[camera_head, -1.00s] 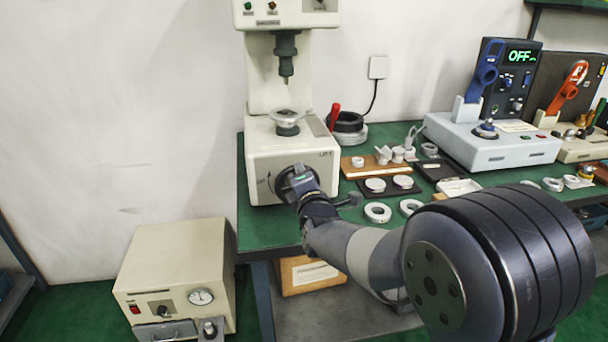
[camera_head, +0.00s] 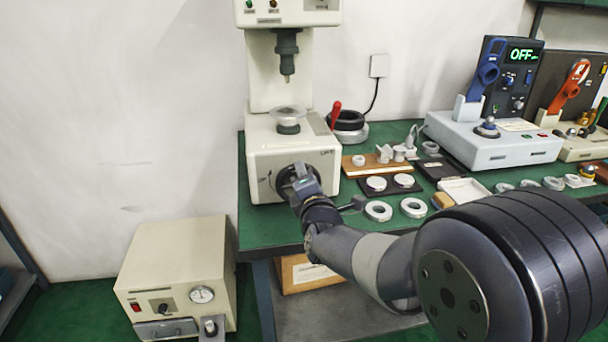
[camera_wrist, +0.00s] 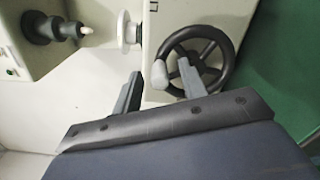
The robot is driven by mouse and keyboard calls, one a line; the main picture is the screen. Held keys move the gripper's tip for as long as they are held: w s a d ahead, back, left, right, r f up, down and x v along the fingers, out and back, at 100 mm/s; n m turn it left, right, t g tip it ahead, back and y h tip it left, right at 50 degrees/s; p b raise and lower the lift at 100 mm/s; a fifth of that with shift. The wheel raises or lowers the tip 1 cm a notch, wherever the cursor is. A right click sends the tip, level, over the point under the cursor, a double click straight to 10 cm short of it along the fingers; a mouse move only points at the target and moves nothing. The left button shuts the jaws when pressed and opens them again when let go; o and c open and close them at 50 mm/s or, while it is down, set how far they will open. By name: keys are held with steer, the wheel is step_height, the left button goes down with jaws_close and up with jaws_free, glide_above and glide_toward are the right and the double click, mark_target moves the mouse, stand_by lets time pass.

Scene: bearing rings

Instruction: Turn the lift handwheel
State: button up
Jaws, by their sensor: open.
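The lift handwheel (camera_wrist: 227,58) is a dark spoked wheel on the front of a cream press (camera_head: 270,163). A pale grip knob (camera_wrist: 160,74) shows at its rim in the wrist view. My gripper (camera_wrist: 160,82) is open in front of the wheel, with the knob between its two spread fingers. The picture does not show whether either finger touches it. In the head view the gripper (camera_head: 303,180) covers much of the handwheel (camera_head: 284,181), and the knob is hidden there.
A round plate (camera_head: 288,115) sits on top of the press, under its spindle (camera_head: 287,55). Several pale rings, such as one ring (camera_head: 378,211), lie on the green bench (camera_head: 300,228) to the right. A cream box (camera_head: 180,270) with a gauge stands on the floor at left.

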steer(key=v, duration=0.9)
steer(key=x, duration=1.1)
steer(key=shift+s, duration=0.15)
